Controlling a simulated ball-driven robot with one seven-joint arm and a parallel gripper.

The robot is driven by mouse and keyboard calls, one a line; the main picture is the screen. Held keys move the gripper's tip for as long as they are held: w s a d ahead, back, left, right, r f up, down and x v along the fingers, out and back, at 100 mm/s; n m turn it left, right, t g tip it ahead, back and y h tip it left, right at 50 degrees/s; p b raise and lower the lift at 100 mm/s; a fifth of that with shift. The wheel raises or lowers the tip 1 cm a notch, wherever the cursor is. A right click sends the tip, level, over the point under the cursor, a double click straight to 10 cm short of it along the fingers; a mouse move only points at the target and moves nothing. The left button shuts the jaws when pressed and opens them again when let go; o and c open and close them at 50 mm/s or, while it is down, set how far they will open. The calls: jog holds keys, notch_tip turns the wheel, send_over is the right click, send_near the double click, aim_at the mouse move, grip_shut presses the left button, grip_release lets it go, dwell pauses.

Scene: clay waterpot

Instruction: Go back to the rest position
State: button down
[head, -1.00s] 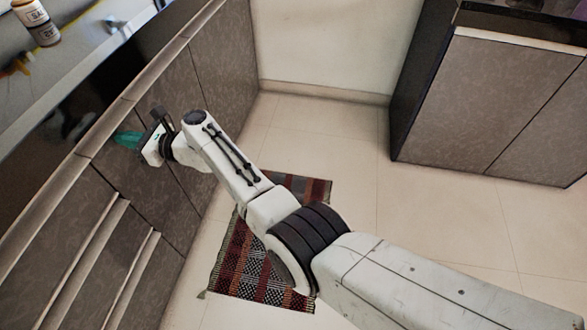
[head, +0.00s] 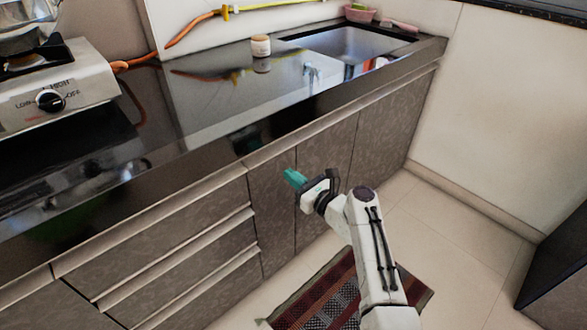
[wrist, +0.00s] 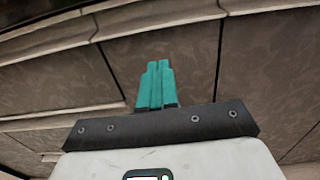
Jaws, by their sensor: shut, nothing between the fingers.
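My gripper (head: 294,179) is in front of the cabinet doors, below the counter edge, in the head view. Its teal fingers are together and hold nothing. In the wrist view the shut teal fingers (wrist: 156,84) point at the brown cabinet fronts (wrist: 170,45). I cannot tell how far the fingertips are from the doors. No clay waterpot shows in either current view.
A patterned rug (head: 330,290) lies below my arm. Open floor (head: 450,235) lies to the right.

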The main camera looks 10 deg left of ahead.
jog(key=s+d+f+n+g+h+p, duration=0.1)
jog(key=s+d+f+n+g+h, duration=0.25)
jog(key=s+d+n, duration=0.55)
jog(key=s+d+f+n+g+h+p, duration=0.1)
jog(key=s+d+f+n+g+h, duration=0.25)
jog(key=s+d, duration=1)
jog(key=s+d+f+n+g+h+p, duration=0.1)
jog(key=s+d+f+n+h+p, duration=0.15)
jog(key=s+d+f+n, duration=0.8)
jog(key=s+d+r+n+g+h+b, duration=0.1)
jog(key=s+d+r+h, duration=0.3)
jog(key=s, duration=0.5)
jog(key=s+d+r+n+g+h, duration=0.1)
jog(key=s+d+r+h, duration=0.15)
jog(key=s+r, duration=0.5)
notch_tip(320, 180, up, 17)
jog(key=y+p, duration=0.1)
jog(key=p, duration=1.7)
jog(key=shift+s+d, duration=0.2)
